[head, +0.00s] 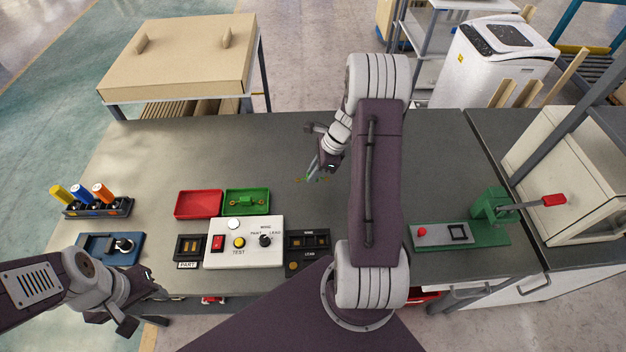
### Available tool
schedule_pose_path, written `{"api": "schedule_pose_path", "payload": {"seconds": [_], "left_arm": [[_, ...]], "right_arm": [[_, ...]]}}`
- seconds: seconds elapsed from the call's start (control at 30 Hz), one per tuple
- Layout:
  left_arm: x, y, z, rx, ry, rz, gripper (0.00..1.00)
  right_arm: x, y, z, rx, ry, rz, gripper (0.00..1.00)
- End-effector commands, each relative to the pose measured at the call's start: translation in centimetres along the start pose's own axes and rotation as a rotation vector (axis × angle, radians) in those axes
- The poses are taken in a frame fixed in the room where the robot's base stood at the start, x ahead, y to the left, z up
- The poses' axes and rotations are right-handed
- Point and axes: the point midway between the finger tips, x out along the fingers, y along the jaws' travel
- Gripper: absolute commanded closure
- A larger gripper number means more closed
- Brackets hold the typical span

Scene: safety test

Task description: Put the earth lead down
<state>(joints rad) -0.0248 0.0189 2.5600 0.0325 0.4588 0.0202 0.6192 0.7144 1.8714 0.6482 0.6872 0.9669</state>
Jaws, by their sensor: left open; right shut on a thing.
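My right gripper (317,170) reaches over the middle of the grey bench and is shut on a small, thin green-and-yellow thing, which looks like the earth lead (311,178). Its fingers hide part of the lead, and I cannot tell whether the lead touches the bench. My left gripper (147,283) is open and empty at the front left edge of the bench, in front of the blue fixture. A white test box (270,260) with a red switch, a yellow button and a black knob stands at the front middle.
A red tray (199,204) and a green tray (262,194) with a small thing in it lie behind the test box. A rack of coloured handles (97,208) and a blue fixture (96,248) stand left. A green lever press (490,232) stands right. The bench behind the trays is clear.

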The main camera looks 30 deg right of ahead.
Motion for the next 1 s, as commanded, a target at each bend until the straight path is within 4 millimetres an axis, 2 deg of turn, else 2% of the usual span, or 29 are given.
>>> {"api": "schedule_pose_path", "payload": {"seconds": [0.07, 0.2, 0.3, 0.67, 0.7, 0.77, 1.0], "left_arm": [[0.1, 0.0, 0.0, 0.0, 0.0, 0.0, 0.56], [0.3, 0.0, 0.0, 0.0, 0.0, 0.0, 0.56], [0.4, 0.0, 0.0, 0.0, 0.0, 0.0, 0.56], [0.7, 0.0, 0.1, 0.0, 0.0, 0.0, 0.56], [0.6, 0.0, 0.1, 0.0, 0.0, 0.0, 0.56], [0.6, 0.0, 0.1, 0.0, 0.0, 0.0, 0.56], [0.6, 0.0, 0.1, 0.0, 0.0, 0.0, 0.56]], "right_arm": [[0.3, 0.0, -0.1, 0.001, 0.0, 0.001, 1.0], [2.7, 0.1, -1.1, 0.002, 0.0, 0.004, 1.0], [3.6, 0.0, -1.6, 0.001, 0.001, 0.001, 1.0], [4.1, 0.0, -1.8, 0.0, 0.0, 0.0, 1.0], [4.0, 0.0, -1.7, 0.0, 0.0, 0.0, 0.79], [4.0, 0.0, -1.7, 0.0, 0.0, 0.0, 0.63], [4.0, 0.0, -1.7, 0.0, 0.0, 0.0, 0.63]]}}
